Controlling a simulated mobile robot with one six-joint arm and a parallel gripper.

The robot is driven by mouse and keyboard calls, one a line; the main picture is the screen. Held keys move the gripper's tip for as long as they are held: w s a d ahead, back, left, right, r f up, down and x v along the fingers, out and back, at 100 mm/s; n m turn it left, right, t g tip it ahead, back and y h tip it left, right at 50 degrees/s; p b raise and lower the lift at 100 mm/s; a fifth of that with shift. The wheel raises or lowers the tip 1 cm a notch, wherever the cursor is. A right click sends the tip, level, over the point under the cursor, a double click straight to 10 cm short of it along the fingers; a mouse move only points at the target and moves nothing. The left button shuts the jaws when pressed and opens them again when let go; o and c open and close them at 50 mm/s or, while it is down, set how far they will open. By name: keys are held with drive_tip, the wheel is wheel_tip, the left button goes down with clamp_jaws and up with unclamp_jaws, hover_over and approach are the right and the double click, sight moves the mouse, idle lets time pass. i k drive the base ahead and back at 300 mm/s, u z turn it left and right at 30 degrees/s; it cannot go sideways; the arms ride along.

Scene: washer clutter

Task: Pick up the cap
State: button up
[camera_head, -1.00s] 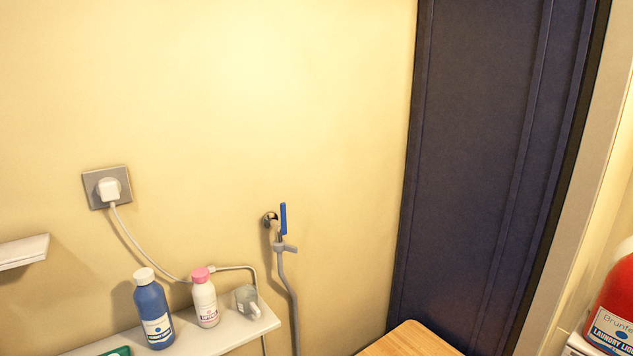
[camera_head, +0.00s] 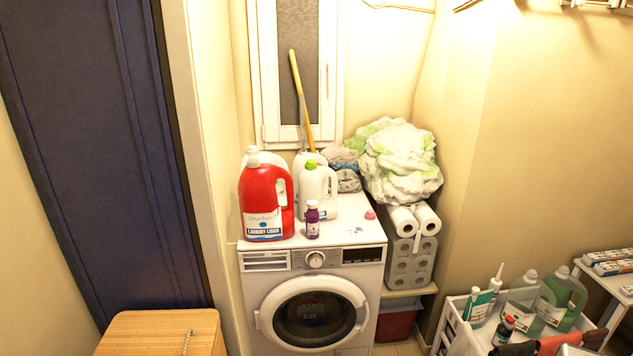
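A small pink object (camera_head: 370,214), which looks like a loose cap, lies on the white top of the washing machine (camera_head: 350,231), near its right edge. Other caps are on bottles: a green cap (camera_head: 310,164) on the white jug (camera_head: 318,190) and a white cap (camera_head: 252,151) on the red laundry liquid jug (camera_head: 263,206). A small purple bottle (camera_head: 312,219) stands in front of the white jug, left of the pink object.
Paper rolls (camera_head: 410,262) and a crumpled white-green heap (camera_head: 400,160) stand right of the washer. A yellow-handled stick (camera_head: 300,95) leans behind the jugs. A white cart (camera_head: 450,325) with bottles is at lower right, a wooden-topped box (camera_head: 150,330) at lower left.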

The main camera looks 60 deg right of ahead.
sight(370, 215)
drive_tip(key=u, duration=0.35)
drive_tip(key=k, duration=0.35)
drive_tip(key=z, duration=2.65)
drive_tip(key=k, duration=0.5)
drive_tip(key=u, duration=0.65)
drive_tip(key=i, duration=0.35)
drive_tip(key=z, duration=0.1)
